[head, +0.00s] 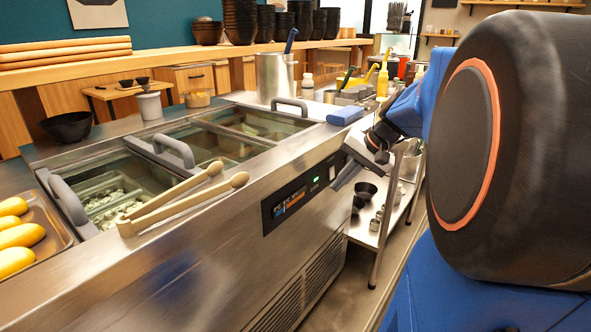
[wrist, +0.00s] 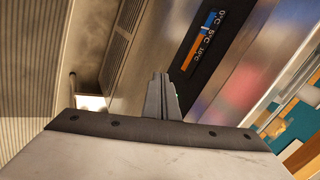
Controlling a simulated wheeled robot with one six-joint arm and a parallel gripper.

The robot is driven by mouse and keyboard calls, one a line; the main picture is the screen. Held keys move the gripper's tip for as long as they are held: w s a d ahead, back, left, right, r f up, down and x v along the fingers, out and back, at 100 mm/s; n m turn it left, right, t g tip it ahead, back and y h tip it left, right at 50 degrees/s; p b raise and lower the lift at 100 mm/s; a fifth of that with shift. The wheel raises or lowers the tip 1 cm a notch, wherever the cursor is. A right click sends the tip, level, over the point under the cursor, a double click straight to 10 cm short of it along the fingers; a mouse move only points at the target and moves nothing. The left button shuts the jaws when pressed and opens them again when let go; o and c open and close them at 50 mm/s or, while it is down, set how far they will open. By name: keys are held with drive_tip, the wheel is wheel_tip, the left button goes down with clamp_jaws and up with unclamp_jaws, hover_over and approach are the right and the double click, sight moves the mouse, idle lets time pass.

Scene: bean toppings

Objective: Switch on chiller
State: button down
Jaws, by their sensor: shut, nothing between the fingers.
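The chiller (head: 232,235) is a long steel counter with glass-lidded wells on top. On its front is a black control panel (head: 300,192) with an orange and blue temperature strip and a lit green light (head: 315,180). The panel also shows in the wrist view (wrist: 203,42), with marks of 0, 5 and 10 °C. My gripper (head: 338,187) is at the right end of the panel, close to the chiller front. In the wrist view its fingers (wrist: 161,78) are together and empty, and a speck of green shows beside them. Whether they touch the panel I cannot tell.
Wooden tongs (head: 180,203) lie across the chiller's front edge. A tray (head: 62,246) of yellow rolls is at left. A blue item (head: 345,115) lies on top near my arm. A steel shelf (head: 375,238) with bowls stands right of the chiller.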

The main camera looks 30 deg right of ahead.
sight(332, 173)
drive_tip(key=w+d+r+m+t, duration=0.2)
drive_tip(key=d+m, duration=0.2)
drive_tip(key=d, duration=1)
drive_tip(key=w+r+x, duration=0.2)
drive_tip(key=x, duration=1)
drive_tip(key=shift+w+a+f, duration=0.35)
drive_tip(key=shift+w+a+f, duration=0.1)
drive_tip(key=shift+w+f, duration=0.15)
drive_tip(key=shift+f, duration=0.25)
drive_tip(key=shift+r+t, duration=0.2)
drive_tip(key=shift+t, duration=0.1)
